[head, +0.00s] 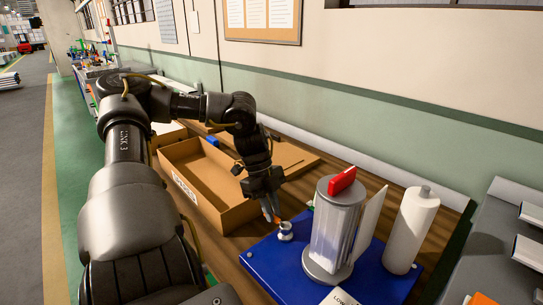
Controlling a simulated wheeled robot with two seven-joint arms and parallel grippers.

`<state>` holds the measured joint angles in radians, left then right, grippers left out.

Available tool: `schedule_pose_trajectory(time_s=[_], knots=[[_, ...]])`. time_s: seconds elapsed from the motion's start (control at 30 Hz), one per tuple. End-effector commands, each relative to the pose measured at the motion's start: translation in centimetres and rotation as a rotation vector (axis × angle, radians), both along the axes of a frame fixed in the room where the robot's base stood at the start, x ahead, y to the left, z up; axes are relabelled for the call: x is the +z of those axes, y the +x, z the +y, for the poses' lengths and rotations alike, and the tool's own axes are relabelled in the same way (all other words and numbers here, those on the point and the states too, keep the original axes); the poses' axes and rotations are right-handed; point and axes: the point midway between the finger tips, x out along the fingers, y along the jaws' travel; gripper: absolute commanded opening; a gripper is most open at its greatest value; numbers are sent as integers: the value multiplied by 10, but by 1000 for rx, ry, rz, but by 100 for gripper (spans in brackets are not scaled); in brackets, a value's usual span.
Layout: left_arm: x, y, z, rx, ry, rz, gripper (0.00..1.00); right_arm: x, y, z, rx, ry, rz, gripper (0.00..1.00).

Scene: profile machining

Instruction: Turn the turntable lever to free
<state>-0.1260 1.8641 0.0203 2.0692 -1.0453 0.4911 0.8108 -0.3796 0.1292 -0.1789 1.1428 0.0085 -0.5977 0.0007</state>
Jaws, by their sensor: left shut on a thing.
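My left gripper (272,214) points down at the left edge of the blue base plate (270,265). It is shut on the small orange lever (279,222) beside a short metal knob (286,233) on that plate. The fingers hide most of the lever, so its exact angle cannot be told. A ribbed, silvery cylinder (334,232) stands upright on the plate to the right of the gripper, with a red block (342,180) on top. My right gripper is not in view.
An open cardboard box (217,213) stands left of the gripper. A white roll (411,230) stands upright right of the cylinder, close to a thin white panel (368,225). A grey surface with white blocks (530,253) is at the far right. The wall runs behind the bench.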

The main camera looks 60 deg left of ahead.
Motion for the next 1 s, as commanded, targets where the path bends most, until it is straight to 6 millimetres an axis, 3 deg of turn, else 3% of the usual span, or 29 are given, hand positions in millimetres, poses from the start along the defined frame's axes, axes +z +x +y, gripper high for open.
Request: schedule_pose_trajectory(time_s=[0.63, 0.67, 0.8, 1.0], knots=[[1, 4, 1, -48, 7, -4, 0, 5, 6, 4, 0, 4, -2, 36], [1, 4, 1, -48, 7, -4, 18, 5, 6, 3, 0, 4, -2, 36], [1, 4, 1, -47, 4, -3, 36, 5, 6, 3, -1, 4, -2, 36], [1, 4, 0, -48, 3, -1, 36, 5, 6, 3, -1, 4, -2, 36]])
